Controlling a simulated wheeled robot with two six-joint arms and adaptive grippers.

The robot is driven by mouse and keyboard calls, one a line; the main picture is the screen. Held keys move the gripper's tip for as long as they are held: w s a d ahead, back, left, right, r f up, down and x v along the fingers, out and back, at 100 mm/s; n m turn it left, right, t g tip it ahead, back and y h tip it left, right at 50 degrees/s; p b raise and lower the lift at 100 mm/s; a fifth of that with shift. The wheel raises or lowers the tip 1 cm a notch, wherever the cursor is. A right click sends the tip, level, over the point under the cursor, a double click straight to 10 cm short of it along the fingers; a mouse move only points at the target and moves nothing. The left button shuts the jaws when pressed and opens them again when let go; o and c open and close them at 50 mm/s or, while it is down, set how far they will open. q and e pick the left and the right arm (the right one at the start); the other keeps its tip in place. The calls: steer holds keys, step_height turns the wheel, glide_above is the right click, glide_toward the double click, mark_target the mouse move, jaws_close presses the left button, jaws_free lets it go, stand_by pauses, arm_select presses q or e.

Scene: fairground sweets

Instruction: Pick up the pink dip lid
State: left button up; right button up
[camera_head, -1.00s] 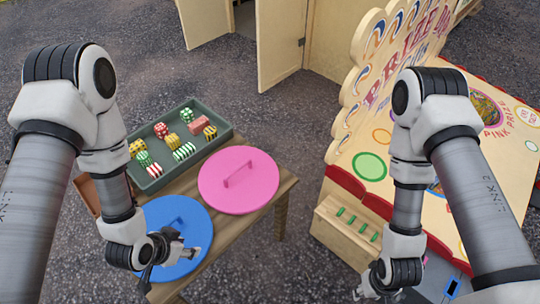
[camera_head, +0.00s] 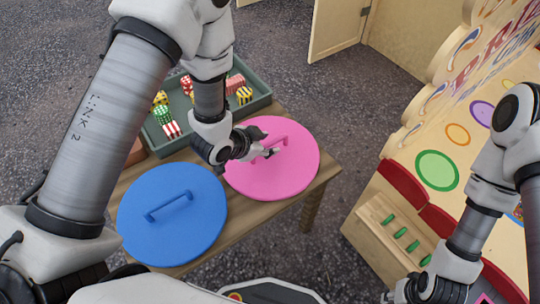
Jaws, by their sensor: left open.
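The pink dip lid (camera_head: 290,178) is a flat round disc with a raised bar handle (camera_head: 280,142). It lies on the wooden table, right of the blue lid. My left gripper (camera_head: 272,152) is over the left part of the pink lid, with its fingers close to the handle. Its jaws are open; whether they touch the handle cannot be told. The gripper and wrist hide the lid's upper left edge. My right gripper (camera_head: 392,297) is at the bottom edge, away from the table, and its jaws are too cut off to read.
A blue lid (camera_head: 205,222) with its own handle lies left of the pink one on the wooden table (camera_head: 318,187). A green tray (camera_head: 262,93) of striped and dotted sweets stands behind. A prize board (camera_head: 400,160) with pegs stands to the right, a gap from the table.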

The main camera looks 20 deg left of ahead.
arm_select(q)
steer(key=shift+x, duration=1.2)
jaws_close()
steer(key=shift+r, duration=0.15)
